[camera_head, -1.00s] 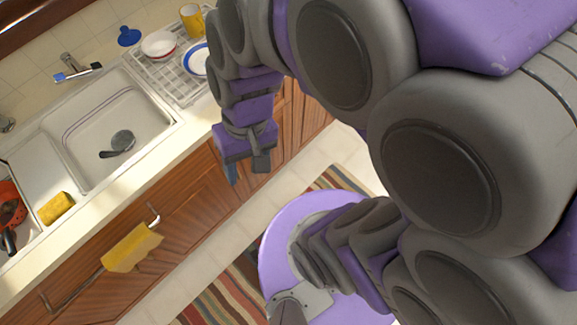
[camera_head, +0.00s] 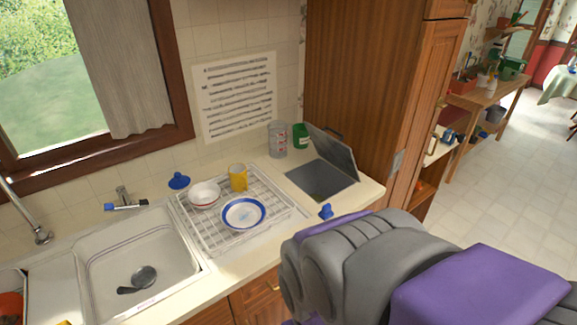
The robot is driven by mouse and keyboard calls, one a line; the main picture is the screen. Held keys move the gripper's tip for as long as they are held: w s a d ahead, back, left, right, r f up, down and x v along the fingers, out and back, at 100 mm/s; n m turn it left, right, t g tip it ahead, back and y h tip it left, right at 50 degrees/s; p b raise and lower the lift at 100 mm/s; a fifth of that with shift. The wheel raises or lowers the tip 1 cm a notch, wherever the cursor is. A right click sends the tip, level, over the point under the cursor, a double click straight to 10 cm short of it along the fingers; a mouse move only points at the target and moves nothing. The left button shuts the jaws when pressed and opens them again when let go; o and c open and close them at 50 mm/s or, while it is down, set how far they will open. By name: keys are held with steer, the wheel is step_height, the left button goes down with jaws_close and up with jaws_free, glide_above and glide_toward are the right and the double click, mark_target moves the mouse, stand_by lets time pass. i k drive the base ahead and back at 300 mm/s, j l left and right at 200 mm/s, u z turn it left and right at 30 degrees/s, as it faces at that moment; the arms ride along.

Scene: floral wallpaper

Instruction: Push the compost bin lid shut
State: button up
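The compost bin lid (camera_head: 331,150) is a dark grey panel at the back right of the counter. It stands open, tilted up from its hinge side. The square bin opening (camera_head: 320,179) lies in front of it, set in the countertop, with a dark grey inside. My arm fills the lower right of the view, in front of the counter. The end of my arm and my gripper do not show, so its state and its distance from the lid are hidden.
A green container (camera_head: 300,136) and a clear jar (camera_head: 277,139) stand left of the lid. A dish rack (camera_head: 258,177) holds a yellow mug, a bowl and a plate. A small blue object (camera_head: 326,211) shows near the counter's front edge. A tall wooden cabinet (camera_head: 362,105) rises behind the lid.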

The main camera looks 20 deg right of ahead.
mark_target(333, 150)
steer(key=l+u, duration=0.2)
steer(key=l, duration=1.4)
steer(key=l+u, duration=0.25)
steer(key=l, duration=1.3)
